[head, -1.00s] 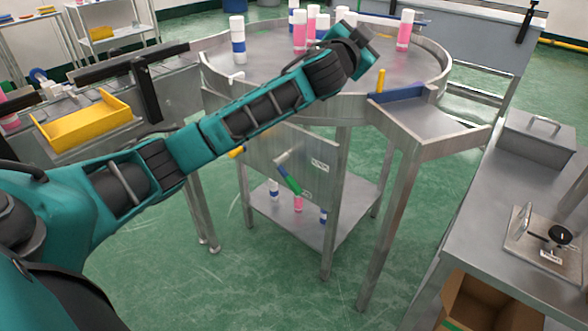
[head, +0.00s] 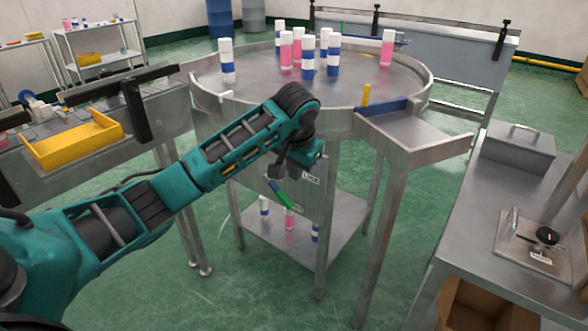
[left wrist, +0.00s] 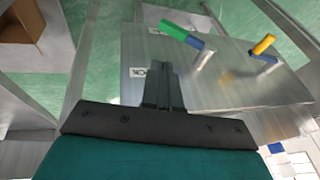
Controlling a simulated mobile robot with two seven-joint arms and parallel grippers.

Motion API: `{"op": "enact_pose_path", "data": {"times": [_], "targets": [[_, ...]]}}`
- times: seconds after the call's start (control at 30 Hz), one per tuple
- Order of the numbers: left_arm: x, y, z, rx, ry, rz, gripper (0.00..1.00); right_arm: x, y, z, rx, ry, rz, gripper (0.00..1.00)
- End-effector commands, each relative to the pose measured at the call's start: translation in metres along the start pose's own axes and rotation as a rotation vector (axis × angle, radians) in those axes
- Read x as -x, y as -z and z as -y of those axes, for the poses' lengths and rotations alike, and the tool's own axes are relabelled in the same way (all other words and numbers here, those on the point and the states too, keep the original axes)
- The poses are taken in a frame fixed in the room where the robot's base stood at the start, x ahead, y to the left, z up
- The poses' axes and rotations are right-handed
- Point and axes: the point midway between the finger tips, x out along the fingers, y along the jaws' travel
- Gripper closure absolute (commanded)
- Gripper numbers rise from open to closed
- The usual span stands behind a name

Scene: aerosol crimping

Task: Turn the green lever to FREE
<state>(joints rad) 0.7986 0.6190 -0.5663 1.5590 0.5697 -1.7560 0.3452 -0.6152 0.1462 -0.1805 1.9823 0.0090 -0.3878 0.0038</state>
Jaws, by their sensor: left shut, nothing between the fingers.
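The green lever (head: 281,193) is on the grey panel under the round table, with a blue section near its pivot. In the head view it slants down to the right, and my gripper hides its pivot. In the left wrist view the lever (left wrist: 178,32) is beyond my fingertips, apart from them. A LOCK label (head: 310,178) shows on the panel, partly hidden in the left wrist view (left wrist: 137,72). A second label (left wrist: 155,30) is too small to read. My left gripper (head: 274,170) is shut and empty, in front of the panel; it also shows in the left wrist view (left wrist: 158,68).
A sloping chute (head: 420,133) and table legs lie to the right. The floor in front is open.

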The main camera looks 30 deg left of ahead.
Motion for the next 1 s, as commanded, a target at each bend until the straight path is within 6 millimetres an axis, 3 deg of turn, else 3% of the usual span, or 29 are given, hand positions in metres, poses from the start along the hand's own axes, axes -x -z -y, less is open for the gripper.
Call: {"op": "enact_pose_path", "data": {"times": [0.03,0.2,0.4,0.6,1.0], "targets": [[-0.015,-0.002,-0.001,0.0,0.001,0.004,1.0,-0.003,-0.003,0.001,-0.001,0.003,-0.001,0.29],[-0.052,-0.001,-0.001,0.002,0.0,0.003,1.0,-0.006,-0.001,0.004,-0.004,0.01,-0.01,0.29],[-0.084,-0.006,0.009,0.001,0.002,0.0,1.0,-0.01,-0.002,0.006,-0.006,0.017,-0.01,0.29],[-0.097,-0.009,0.016,0.0,0.002,-0.001,1.0,-0.011,0.003,0.009,-0.005,0.024,-0.018,0.29],[-0.098,-0.009,0.017,0.0,0.001,-0.002,1.0,-0.011,0.004,0.009,-0.001,0.027,-0.018,0.29]]}}
